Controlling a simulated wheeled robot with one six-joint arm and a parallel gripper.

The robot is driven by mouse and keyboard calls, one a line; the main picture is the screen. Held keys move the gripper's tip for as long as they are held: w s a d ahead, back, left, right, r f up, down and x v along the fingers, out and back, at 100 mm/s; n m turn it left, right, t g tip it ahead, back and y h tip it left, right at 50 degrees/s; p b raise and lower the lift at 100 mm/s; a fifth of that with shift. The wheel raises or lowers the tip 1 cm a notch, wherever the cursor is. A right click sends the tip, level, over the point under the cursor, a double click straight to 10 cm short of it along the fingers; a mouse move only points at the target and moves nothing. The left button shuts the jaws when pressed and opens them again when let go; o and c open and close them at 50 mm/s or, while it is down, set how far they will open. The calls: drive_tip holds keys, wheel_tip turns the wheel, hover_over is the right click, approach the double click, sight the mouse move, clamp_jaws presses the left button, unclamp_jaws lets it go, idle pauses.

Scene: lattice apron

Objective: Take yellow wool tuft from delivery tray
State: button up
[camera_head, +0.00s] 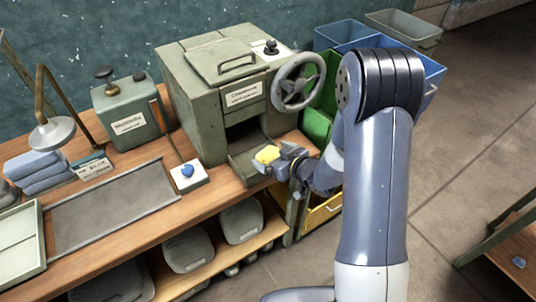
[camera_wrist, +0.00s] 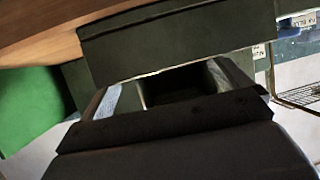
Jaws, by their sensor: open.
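The yellow wool tuft (camera_head: 266,154) sits at the delivery tray (camera_head: 240,168), below the opening of the green-grey machine (camera_head: 225,100). My gripper (camera_head: 273,159) reaches in from the right with its fingers right by the tuft. The gripper is open; whether a finger touches the tuft cannot be told. In the wrist view, my gripper (camera_wrist: 165,88) shows its two fingers apart in front of a dark surface. The tuft cannot be made out there.
A handwheel (camera_head: 298,82) juts from the machine above my wrist. Left on the bench are a white block with a blue piece (camera_head: 188,176), a sunken grey panel (camera_head: 115,208) and a lamp (camera_head: 51,133). Blue bins (camera_head: 345,35) and a green bin (camera_head: 318,122) stand behind my arm.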

drive_tip(key=shift+w+a+f, duration=0.25)
drive_tip(key=shift+w+a, duration=0.05)
drive_tip(key=shift+w, duration=0.05)
drive_tip(key=shift+c, duration=0.5)
